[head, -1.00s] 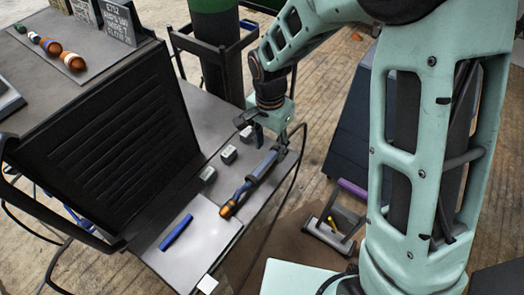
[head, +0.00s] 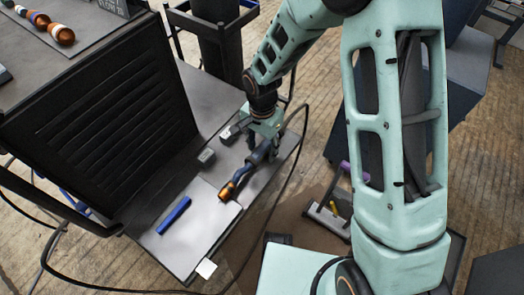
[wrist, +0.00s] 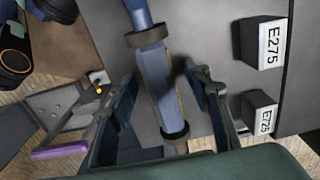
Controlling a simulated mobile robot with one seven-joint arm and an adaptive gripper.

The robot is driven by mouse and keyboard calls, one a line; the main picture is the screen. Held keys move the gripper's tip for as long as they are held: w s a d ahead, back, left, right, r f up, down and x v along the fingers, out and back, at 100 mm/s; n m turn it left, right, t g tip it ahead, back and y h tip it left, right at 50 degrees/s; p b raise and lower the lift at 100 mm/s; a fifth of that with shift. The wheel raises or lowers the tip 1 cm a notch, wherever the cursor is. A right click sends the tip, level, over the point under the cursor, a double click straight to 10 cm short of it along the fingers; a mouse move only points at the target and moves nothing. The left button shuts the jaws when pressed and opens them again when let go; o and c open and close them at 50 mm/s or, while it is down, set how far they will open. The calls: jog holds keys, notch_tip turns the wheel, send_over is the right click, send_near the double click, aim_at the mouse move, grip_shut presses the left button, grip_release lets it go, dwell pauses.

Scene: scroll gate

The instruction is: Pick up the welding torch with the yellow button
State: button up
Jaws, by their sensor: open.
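A welding torch (head: 230,187) with a blue handle and an orange and black end lies on the grey bench top (head: 208,215). In the wrist view its blue handle (wrist: 156,82), with dark collars, runs between my gripper's fingers. My gripper (wrist: 162,100) is open, with one finger on each side of the handle and a visible gap to it. In the head view my gripper (head: 265,146) is over the torch's rear part and hides some of it. I cannot make out a yellow button on this torch.
Labelled blocks (wrist: 262,42) stand beside the torch. A blue bar (head: 174,214) lies nearer on the bench. A black slatted panel (head: 105,130) rises at left. A grey frame with a purple bar and a yellow part (head: 333,208) sits low at right. A cable loops past the bench.

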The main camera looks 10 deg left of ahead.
jog(key=shift+f, duration=0.1)
jog(key=shift+c, duration=0.4)
grip_shut()
